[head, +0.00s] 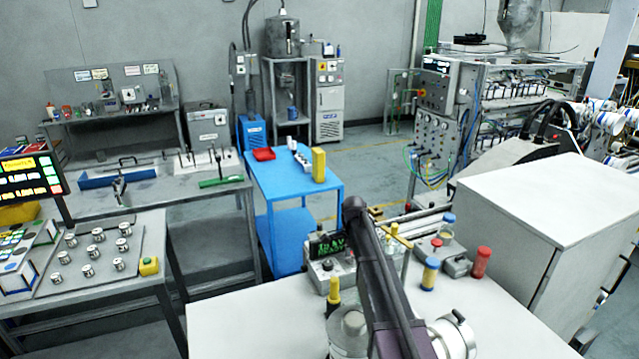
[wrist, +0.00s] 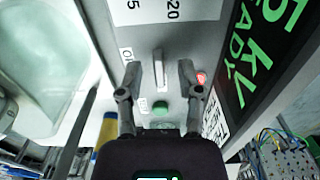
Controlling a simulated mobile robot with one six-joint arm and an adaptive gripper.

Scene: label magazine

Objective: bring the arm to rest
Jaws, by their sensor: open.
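My gripper (wrist: 159,72) shows in the wrist view, its two fingers apart with nothing held between them. A grey upright lever or switch (wrist: 158,68) on a light panel (wrist: 185,30) appears between the fingertips; I cannot tell whether they touch it. A green button (wrist: 160,107) lies below it and a red round part (wrist: 201,78) to its right. In the head view my arm (head: 375,275) reaches over the front table (head: 240,325), beside a device with a green-lettered display (head: 327,246). The arm hides the gripper there.
A large white cabinet (head: 540,205) is at the right. The front table's left part is clear.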

